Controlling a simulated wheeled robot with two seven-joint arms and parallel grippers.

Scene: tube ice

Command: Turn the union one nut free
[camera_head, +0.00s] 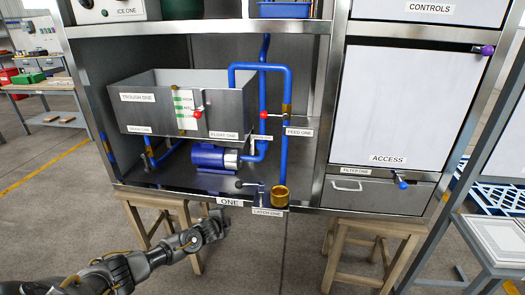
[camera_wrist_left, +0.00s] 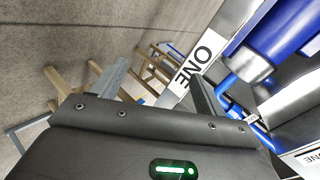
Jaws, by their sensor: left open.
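A brass fitting (camera_head: 287,110) sits on the upright blue feed pipe (camera_head: 287,85), above the FEED ONE label (camera_head: 299,132). I cannot read any label naming the union nut, so I cannot tell for sure that this is it. A brass cup (camera_head: 280,196) stands lower down by the CATCH ONE label (camera_head: 267,212). My left gripper (camera_head: 221,219) is open and empty, below and in front of the shelf edge near the ONE label (camera_head: 229,202). In the left wrist view its two fingers (camera_wrist_left: 160,72) stand apart with nothing between them. My right gripper is not in view.
The bay holds a grey trough (camera_head: 130,122), a blue pump (camera_head: 207,157) and red-handled valves. The pump's blue body also shows in the left wrist view (camera_wrist_left: 270,32). Wooden stools (camera_head: 340,250) stand below the cabinet. The floor in front is partly clear.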

